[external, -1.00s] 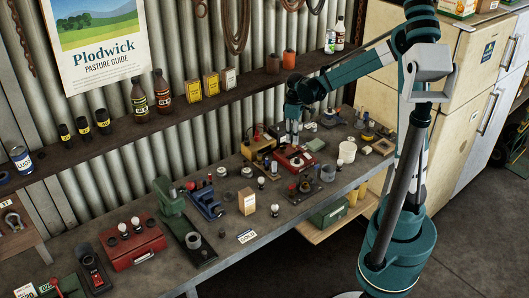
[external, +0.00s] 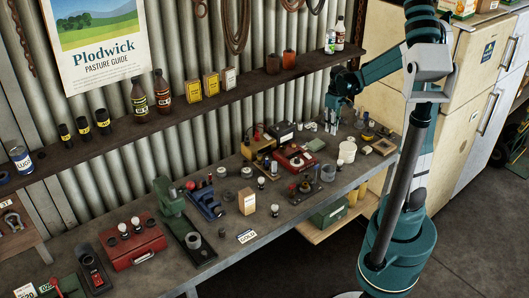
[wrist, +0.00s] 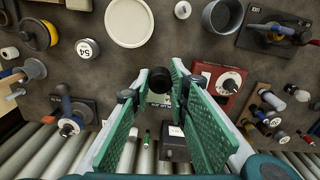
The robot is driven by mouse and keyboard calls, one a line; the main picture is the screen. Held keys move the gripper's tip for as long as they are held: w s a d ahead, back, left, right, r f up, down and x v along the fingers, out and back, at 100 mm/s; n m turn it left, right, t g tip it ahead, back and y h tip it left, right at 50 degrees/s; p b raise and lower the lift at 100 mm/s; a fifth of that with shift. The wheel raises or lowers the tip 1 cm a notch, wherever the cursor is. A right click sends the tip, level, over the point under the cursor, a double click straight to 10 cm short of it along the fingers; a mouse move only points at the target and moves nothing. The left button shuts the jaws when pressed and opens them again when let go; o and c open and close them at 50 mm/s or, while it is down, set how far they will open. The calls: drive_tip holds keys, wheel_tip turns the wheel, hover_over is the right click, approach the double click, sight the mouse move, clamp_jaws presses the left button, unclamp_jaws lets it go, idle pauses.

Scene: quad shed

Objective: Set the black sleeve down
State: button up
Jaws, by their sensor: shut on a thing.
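The black sleeve (wrist: 159,80) shows as a short, dark round piece at the fingertips in the wrist view. My gripper (wrist: 160,88) is shut on it, with green ribbed finger pads on either side. In the external view my gripper (external: 333,128) hangs over the back right of the workbench, fingers pointing down. The sleeve is too small to make out there. How far it is above the bench is hard to tell.
The bench is crowded: a white tub (external: 347,153), a grey cup (external: 328,173), a red device (external: 295,158) and a black box (external: 284,132) stand around my gripper. A white-topped piece marked 54 (wrist: 87,48) lies to the left in the wrist view. The corrugated wall is close behind.

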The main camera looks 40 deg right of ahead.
drive_tip(key=s+d+m, duration=0.3)
drive_tip(key=s+d, duration=0.6)
drive_tip(key=d, duration=0.4)
drive_tip(key=f, duration=0.5)
drive_tip(key=shift+w+a, duration=0.15)
drive_tip(key=shift+w, duration=0.2)
drive_tip(key=w+p, duration=0.1)
drive_tip(key=w, duration=1.9)
drive_tip(key=f, duration=0.6)
drive_tip(key=shift+s+f, duration=0.15)
drive_tip(key=shift+s, duration=0.05)
drive_tip(key=shift+f, duration=0.5)
